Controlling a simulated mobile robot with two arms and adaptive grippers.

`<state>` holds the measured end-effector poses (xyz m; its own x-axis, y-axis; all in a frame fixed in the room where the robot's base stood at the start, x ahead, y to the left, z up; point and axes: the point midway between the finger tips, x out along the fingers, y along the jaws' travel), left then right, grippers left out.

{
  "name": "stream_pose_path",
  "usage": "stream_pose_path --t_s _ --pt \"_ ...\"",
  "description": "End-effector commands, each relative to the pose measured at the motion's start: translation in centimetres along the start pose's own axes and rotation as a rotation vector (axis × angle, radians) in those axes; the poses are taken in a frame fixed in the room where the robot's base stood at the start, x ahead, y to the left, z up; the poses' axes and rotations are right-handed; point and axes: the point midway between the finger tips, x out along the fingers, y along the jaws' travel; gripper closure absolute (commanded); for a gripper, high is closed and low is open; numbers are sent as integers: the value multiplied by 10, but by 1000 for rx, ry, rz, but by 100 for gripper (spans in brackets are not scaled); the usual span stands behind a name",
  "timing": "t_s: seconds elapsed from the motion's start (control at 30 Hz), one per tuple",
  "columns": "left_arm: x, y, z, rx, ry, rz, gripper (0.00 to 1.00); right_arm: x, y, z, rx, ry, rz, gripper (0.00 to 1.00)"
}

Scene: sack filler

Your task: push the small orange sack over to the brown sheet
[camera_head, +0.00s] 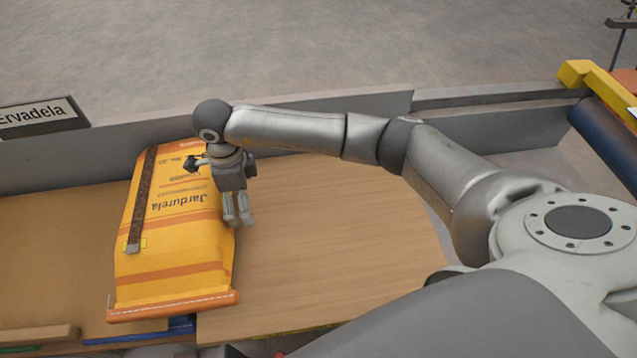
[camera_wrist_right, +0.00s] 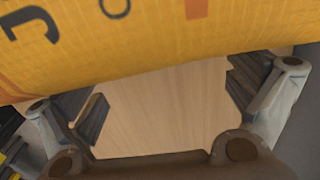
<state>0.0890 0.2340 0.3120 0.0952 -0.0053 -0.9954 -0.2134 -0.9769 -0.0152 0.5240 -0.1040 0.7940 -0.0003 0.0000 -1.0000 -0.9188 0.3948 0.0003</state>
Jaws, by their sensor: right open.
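The orange sack (camera_head: 185,262), printed "Jardurela", lies flat at the left of the head view. Its left side borders a flat brown surface (camera_head: 50,240), which looks like the brown sheet; the sack hides the boundary between this and the lighter wooden top. My right gripper (camera_head: 238,217) points down at the sack's right edge, fingers open and empty. In the right wrist view the open fingers (camera_wrist_right: 168,103) are over bare wood, with the sack (camera_wrist_right: 140,45) just beyond them. I cannot tell whether they touch it. My left gripper is out of view.
The lighter wooden top (camera_head: 330,235) is clear right of the sack. A grey wall (camera_head: 330,108) runs along the back, with a sign reading "Ervadela" (camera_head: 40,115) behind it. A dark strip (camera_head: 143,195) lies along the sack. A blue piece (camera_head: 140,333) shows below the front edge.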

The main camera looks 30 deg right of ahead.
Motion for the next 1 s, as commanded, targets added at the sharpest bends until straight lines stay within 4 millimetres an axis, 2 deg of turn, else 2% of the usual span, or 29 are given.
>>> stream_pose_path --t_s 0.47,0.8,1.0 --pt "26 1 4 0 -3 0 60 2 0 49 -1 -3 0 0" --pt "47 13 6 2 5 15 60 3 1 87 -2 -3 -1 0" --pt "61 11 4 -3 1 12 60 4 0 109 -1 -2 -1 0"
